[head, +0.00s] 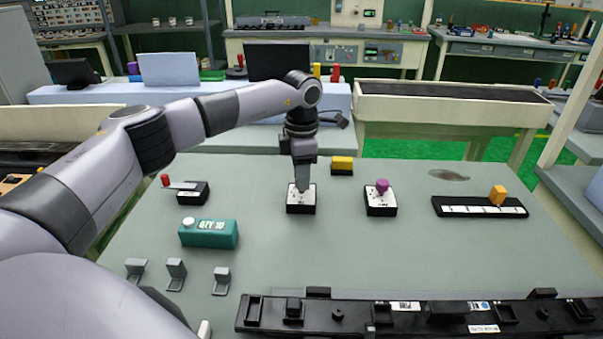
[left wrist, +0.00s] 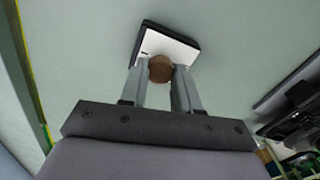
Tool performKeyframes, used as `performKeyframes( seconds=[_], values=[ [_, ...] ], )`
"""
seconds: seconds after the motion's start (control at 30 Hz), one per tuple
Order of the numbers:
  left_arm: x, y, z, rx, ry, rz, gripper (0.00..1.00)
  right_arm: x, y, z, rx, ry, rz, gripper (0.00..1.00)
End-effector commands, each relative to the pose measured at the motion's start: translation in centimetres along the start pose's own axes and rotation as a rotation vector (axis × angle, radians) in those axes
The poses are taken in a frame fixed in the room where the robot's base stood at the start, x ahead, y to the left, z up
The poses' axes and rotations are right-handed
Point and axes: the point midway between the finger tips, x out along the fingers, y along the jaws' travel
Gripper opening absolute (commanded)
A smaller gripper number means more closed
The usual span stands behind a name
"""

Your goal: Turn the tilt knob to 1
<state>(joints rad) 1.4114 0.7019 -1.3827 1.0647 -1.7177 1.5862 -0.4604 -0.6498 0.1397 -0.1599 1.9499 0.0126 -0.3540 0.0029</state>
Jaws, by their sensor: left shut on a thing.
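My left gripper (head: 302,187) points down over a small black box with a white marked face (head: 300,208) near the middle of the table. In the left wrist view the two fingers (left wrist: 160,78) are shut on a round brown knob (left wrist: 160,67), which stands on the box's white plate (left wrist: 172,48). In the head view the fingers hide this knob, and the marks on the plate are too small to read. A similar box (head: 381,207) with a purple knob (head: 382,185) stands to the right, apart from the gripper. My right gripper is not in view.
A black slider strip with an orange knob (head: 498,195) lies at right. A yellow block (head: 342,165) sits just behind the gripper. A red-handled lever box (head: 193,193) and a teal box (head: 208,233) are at left. Grey clips (head: 176,272) and a long black rail (head: 420,316) are in front.

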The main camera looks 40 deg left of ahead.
Motion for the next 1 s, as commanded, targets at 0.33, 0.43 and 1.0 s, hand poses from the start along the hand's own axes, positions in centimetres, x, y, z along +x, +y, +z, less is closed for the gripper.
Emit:
performKeyframes(
  seconds=[0.33,0.43,1.0],
  values=[
    [-0.2,0.1,0.1,0.001,-0.005,0.004,0.57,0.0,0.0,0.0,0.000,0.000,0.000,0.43],
    [-0.1,0.0,0.1,0.001,-0.003,0.002,0.57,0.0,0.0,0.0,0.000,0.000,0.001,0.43],
    [-6.2,0.1,0.1,0.001,-0.005,0.005,0.57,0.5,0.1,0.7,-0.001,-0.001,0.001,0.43]
  ],
)
